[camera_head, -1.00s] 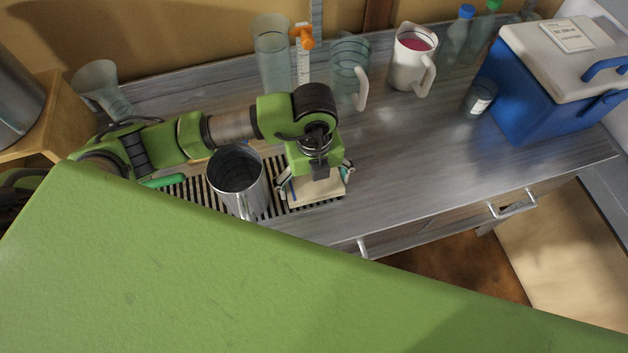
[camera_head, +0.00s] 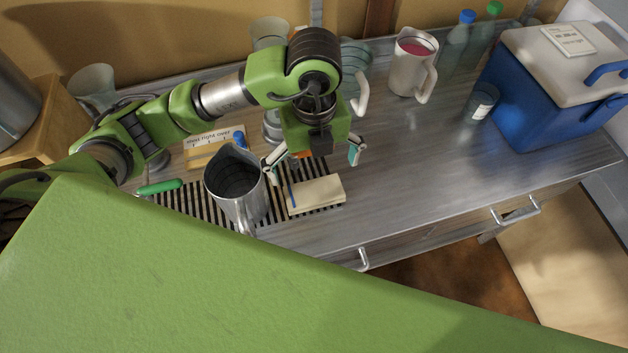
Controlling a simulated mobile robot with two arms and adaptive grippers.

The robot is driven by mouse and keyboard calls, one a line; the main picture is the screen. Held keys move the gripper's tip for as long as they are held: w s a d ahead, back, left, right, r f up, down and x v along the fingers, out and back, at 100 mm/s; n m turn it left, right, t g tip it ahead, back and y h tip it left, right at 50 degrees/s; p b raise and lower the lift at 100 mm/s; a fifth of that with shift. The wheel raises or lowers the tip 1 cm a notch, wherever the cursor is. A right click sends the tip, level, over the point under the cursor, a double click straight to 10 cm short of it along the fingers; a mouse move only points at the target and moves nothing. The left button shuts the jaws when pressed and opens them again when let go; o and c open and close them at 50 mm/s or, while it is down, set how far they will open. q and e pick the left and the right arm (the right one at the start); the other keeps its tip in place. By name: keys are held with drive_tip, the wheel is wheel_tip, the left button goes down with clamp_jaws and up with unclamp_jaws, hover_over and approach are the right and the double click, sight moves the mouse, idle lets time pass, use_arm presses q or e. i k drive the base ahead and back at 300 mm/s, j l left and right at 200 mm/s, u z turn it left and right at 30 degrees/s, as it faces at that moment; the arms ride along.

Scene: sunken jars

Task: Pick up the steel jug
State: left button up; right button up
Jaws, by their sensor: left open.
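The steel jug (camera_head: 236,184) stands upright on a black-striped drain mat (camera_head: 182,202) at the left front of the metal counter. Its mouth faces up and its handle points toward the front edge. My left gripper (camera_head: 312,160) is open and empty, above the counter to the right of the jug, with its left finger near the jug's rim in the picture. I cannot tell how far apart they are in depth. My right gripper is not in view.
A beige block (camera_head: 317,195) lies right of the jug. A green-handled tool (camera_head: 160,187) and a labelled card (camera_head: 206,141) lie left. Behind stand a white jug (camera_head: 408,72) and a glass jug (camera_head: 355,62). A blue cooler (camera_head: 540,97) is far right. The counter's middle right is clear.

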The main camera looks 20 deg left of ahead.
sight(234, 178)
drive_tip(key=k+l, duration=0.2)
drive_tip(key=k, duration=0.3)
drive_tip(key=k+l, duration=0.2)
drive_tip(key=k, duration=0.25)
drive_tip(key=k+l, duration=0.25)
drive_tip(key=k, duration=0.25)
